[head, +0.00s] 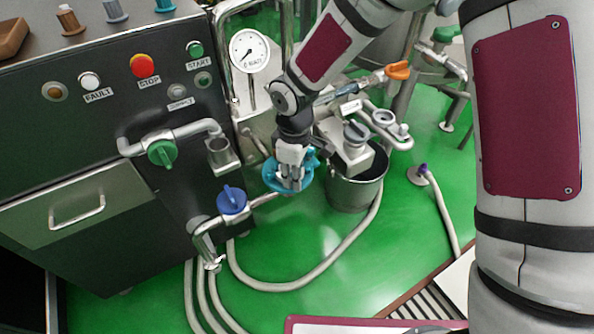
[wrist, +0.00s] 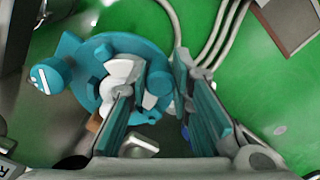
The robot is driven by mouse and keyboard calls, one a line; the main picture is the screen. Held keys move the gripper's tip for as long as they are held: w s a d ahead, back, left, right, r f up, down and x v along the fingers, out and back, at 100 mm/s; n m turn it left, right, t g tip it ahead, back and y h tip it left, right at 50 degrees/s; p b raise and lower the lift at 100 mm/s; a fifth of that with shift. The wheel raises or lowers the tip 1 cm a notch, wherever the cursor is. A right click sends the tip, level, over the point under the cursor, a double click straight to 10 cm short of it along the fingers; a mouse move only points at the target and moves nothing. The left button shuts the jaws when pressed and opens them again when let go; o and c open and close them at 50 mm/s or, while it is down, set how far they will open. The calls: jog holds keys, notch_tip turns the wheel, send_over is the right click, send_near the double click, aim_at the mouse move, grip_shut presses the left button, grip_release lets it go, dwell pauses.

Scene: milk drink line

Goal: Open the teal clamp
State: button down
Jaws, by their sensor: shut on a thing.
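The teal clamp (head: 271,177) sits on the pipework in front of the machine, in the middle of the head view. In the wrist view the clamp (wrist: 84,78) is a teal ring with a round knob (wrist: 48,77) on its left side. My gripper (head: 291,182) is over the clamp and hides part of it. In the wrist view my gripper's two fingers (wrist: 157,82) stand on either side of the clamp's right part and are shut on it. The exact contact is partly hidden by the left finger.
A blue valve handle (head: 232,200) is just left of the clamp, and a green valve (head: 162,153) is farther left. A metal bucket (head: 354,192) stands close on the right. A pressure gauge (head: 249,52) is behind. Hoses (head: 290,286) lie on the green floor.

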jog(key=s+a+m, duration=0.4)
jog(key=a+m, duration=0.2)
jog(key=m, duration=0.7)
jog(key=shift+a+b, duration=0.35)
dwell(0.4)
jog(key=c, duration=1.4)
grip_release()
notch_tip(320, 180, up, 12)
jog(key=shift+r, duration=0.1)
